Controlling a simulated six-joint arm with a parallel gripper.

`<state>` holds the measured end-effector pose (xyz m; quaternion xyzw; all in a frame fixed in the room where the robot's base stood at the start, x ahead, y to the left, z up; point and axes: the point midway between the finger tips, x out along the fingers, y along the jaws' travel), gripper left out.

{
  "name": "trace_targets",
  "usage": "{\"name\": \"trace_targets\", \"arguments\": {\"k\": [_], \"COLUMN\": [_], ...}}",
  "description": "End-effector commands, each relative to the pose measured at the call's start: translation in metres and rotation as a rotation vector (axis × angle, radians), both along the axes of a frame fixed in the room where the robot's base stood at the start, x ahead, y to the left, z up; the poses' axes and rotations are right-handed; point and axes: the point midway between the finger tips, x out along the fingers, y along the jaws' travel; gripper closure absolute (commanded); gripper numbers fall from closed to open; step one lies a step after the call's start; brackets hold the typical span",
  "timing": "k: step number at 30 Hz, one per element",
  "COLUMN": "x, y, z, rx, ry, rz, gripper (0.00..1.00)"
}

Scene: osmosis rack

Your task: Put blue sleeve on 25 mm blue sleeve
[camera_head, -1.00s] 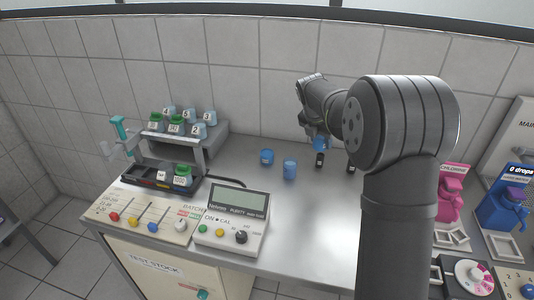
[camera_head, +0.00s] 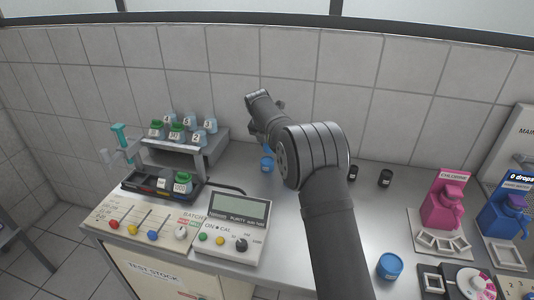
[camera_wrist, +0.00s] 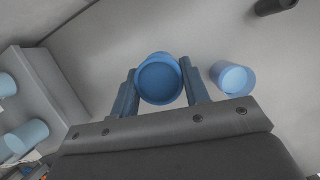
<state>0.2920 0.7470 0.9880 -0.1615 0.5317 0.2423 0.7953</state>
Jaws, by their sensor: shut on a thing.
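My gripper (camera_wrist: 159,92) is shut on a blue sleeve (camera_wrist: 159,80), a short round tube between its two fingers in the wrist view. The label is too small to read. I cannot tell whether the held sleeve touches it; my arm hides most of the held one there. Another light blue sleeve (camera_wrist: 232,78) stands right of the fingers in the wrist view; in the head view my arm hides it.
A stepped rack with several bottles (camera_head: 222,146) stands left of the gripper. Meters (camera_head: 232,222) sit in front. Black vials (camera_head: 353,172) (camera_head: 385,178) and a blue container (camera_head: 390,266) stand to the right. Pink (camera_head: 443,206) and blue (camera_head: 506,215) dispensers are at far right.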

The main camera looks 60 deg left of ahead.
Motion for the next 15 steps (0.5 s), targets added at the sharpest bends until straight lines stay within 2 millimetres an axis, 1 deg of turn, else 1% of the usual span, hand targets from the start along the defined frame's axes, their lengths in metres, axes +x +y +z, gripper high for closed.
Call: {"name": "trace_targets", "arguments": {"k": [3,7,12,15], "x": [-0.005,-0.006,-0.006,-0.006], "y": [0.007,0.007,0.007,0.007], "z": [-0.006,-0.014,-0.04,-0.046], "rx": [-0.001,-0.002,-0.003,0.0], "ry": [-0.001,0.0,0.0,-0.001], "rz": [0.0,-0.002,-0.001,-0.001], "gripper": [0.8,0.8,0.8,0.8]}}
